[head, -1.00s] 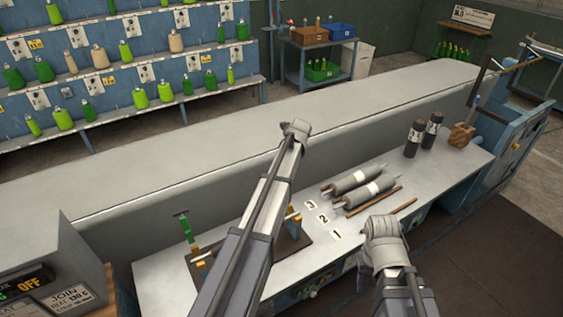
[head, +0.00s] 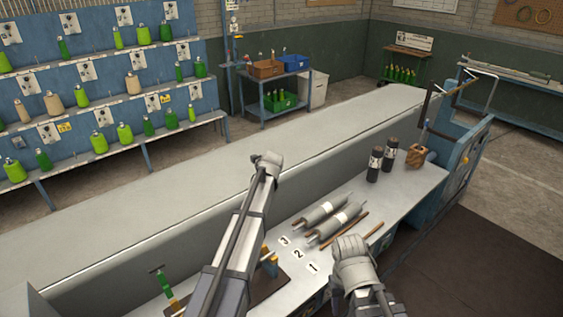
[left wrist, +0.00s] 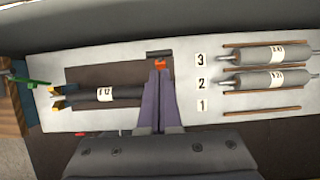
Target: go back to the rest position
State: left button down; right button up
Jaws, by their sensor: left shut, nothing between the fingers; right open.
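My left gripper (left wrist: 160,75) shows in the left wrist view, its fingers shut and empty above the bench beside the brown mat (left wrist: 84,75). My left arm's upper joint (head: 268,158) stands up mid-picture in the head view; the left gripper is hidden there. My right gripper (head: 352,250) is at the lower right in the head view, over the bench front; its fingers are hard to make out.
Two grey rollers (head: 338,222) lie by marks 2 and 3, beside wooden sticks. Two black cylinders (head: 375,164) and a wooden block (head: 417,155) stand at the bench's far end. A long grey ledge (head: 130,215) runs behind. Blue shelves hold green bottles (head: 120,40).

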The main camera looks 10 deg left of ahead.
pick_arm(q)
jog(key=s+d+f+n+g+h+b, duration=0.1)
jog(key=s+d+f+n+b, duration=0.5)
jog(key=s, duration=0.5)
jog(key=s+d+f+n+g+b, duration=0.1)
jog(key=s+d+f+n+b, duration=0.5)
jog(key=s, duration=0.5)
jog(key=s+d+f+n+g+h+b, duration=0.1)
jog(key=s+d+f+n+b, duration=0.6)
jog(key=s, duration=0.4)
jog(key=d+f+n, duration=0.1)
jog(key=d+n, duration=0.1)
jog(key=shift+s+f+n+h, duration=0.3)
jog(key=shift+s+f+n, duration=0.05)
jog(key=shift+n, duration=0.05)
